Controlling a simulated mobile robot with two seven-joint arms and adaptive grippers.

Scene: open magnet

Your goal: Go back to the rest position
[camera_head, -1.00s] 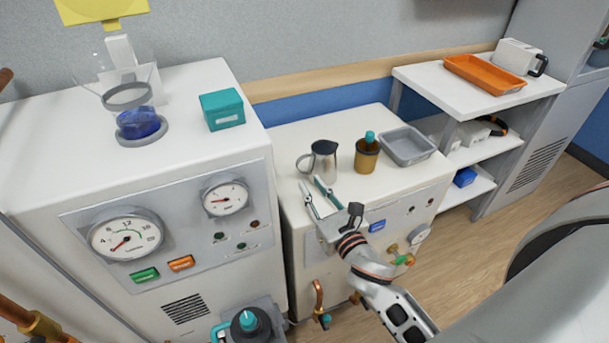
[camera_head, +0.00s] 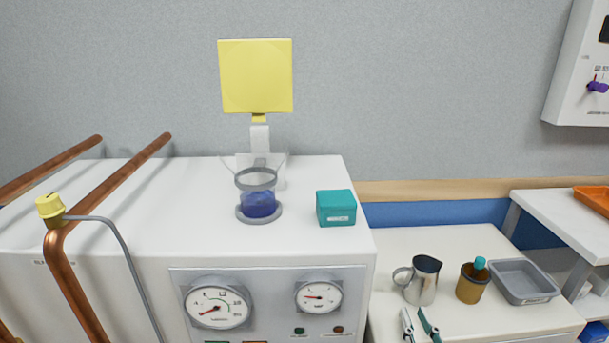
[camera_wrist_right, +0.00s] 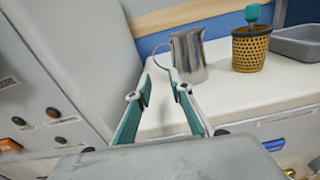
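The task names no object. My right gripper (camera_head: 414,316) shows at the bottom edge of the head view, at the front of the low white cabinet. Its two fingers, with teal pads, stand apart just in front of a metal pitcher (camera_head: 421,281). In the right wrist view the gripper (camera_wrist_right: 161,76) is open, with nothing between its fingers, and the pitcher (camera_wrist_right: 188,54) stands beyond the tips. The rest of my right arm is out of the head view. My left gripper is in neither view.
A brown cup (camera_head: 471,286) and a grey tray (camera_head: 525,281) stand right of the pitcher. A taller gauge cabinet (camera_head: 315,173) at left bears a teal box (camera_head: 336,208) and a blue-filled glass vessel (camera_head: 258,203). Copper pipes (camera_head: 78,285) rise at far left.

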